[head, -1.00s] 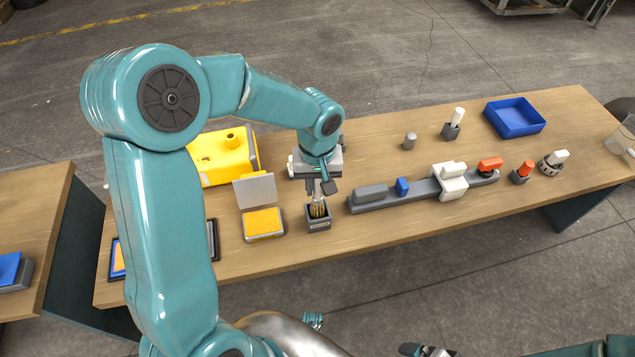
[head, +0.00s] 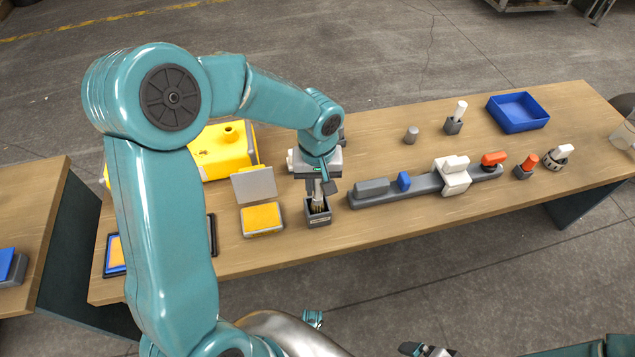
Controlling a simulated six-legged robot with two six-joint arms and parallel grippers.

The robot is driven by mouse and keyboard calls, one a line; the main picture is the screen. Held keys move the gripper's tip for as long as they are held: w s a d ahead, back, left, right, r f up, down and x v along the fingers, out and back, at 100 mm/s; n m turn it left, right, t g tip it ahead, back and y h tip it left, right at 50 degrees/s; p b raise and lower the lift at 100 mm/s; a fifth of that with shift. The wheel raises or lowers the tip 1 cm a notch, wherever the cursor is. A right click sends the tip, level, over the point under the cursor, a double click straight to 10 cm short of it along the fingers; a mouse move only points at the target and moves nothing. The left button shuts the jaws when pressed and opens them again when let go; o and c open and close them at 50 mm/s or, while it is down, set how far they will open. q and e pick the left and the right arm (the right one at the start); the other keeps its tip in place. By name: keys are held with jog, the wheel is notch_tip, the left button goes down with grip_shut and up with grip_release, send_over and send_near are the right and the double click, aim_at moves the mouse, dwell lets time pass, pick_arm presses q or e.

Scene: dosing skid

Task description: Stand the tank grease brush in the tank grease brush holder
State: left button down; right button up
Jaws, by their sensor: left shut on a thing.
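My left gripper (head: 318,187) is shut on the tank grease brush (head: 318,205) and points down over the bench. The brush is upright, with its pale bristles down inside the mouth of the dark grey square holder (head: 318,219). The gripper hides most of the brush's handle. I cannot tell whether the bristles touch the holder's floor. Part of what looks like my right gripper (head: 425,350) shows at the bottom edge, away from the bench; its jaws are unclear.
Left of the holder is an open case with a yellow pad (head: 262,218), near a yellow box (head: 222,150). To the right lie a grey rail (head: 425,185) with blocks, small holders and a blue tray (head: 517,112). The bench front between rail and edge is clear.

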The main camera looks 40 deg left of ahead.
pick_arm(q)
jog(key=shift+f+b, duration=1)
jog(key=shift+f, duration=0.2)
jog(key=c, duration=0.8)
grip_release()
jog(key=shift+c, duration=0.2)
notch_tip(320, 180, up, 16)
jog(key=p, duration=0.4)
jog(key=shift+r, duration=0.2)
jog(key=shift+s, duration=0.15)
